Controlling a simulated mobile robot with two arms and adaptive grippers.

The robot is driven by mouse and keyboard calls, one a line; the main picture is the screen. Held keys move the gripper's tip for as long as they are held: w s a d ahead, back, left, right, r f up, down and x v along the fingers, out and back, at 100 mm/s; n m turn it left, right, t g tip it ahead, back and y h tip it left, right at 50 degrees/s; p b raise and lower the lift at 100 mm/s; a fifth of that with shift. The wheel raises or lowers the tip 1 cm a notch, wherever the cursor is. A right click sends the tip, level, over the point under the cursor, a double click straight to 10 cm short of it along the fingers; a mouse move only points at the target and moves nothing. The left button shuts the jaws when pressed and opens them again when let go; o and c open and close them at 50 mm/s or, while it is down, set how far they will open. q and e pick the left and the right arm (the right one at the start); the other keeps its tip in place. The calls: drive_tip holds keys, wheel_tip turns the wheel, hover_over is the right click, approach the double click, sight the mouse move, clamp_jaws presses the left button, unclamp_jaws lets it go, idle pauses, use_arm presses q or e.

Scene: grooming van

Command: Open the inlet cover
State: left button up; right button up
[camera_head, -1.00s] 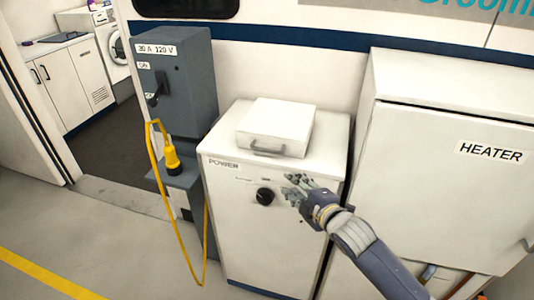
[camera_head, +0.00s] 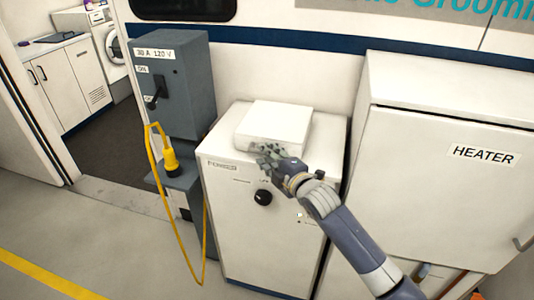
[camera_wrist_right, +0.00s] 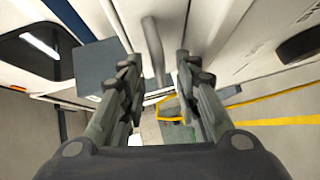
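The inlet cover (camera_head: 275,123) is a white, low box-shaped lid with a bar handle on its front. It lies closed on top of the white POWER cabinet (camera_head: 230,215). My right gripper (camera_head: 266,156) is at the front of the cover and hides most of the handle in the head view. In the right wrist view the grey handle bar (camera_wrist_right: 153,48) shows between the two spread fingers of the right gripper (camera_wrist_right: 158,62). The gripper is open, with gaps visible beside the bar. My left gripper is in neither view.
A grey electrical box (camera_head: 172,85) with a yellow plug (camera_head: 171,158) and hanging yellow cable stands left of the cabinet. A white HEATER cabinet (camera_head: 440,180) stands close on the right. The floor in front is clear.

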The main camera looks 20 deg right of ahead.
drive_tip(key=shift+w+a, duration=0.1)
drive_tip(key=shift+w, duration=0.3)
clamp_jaws()
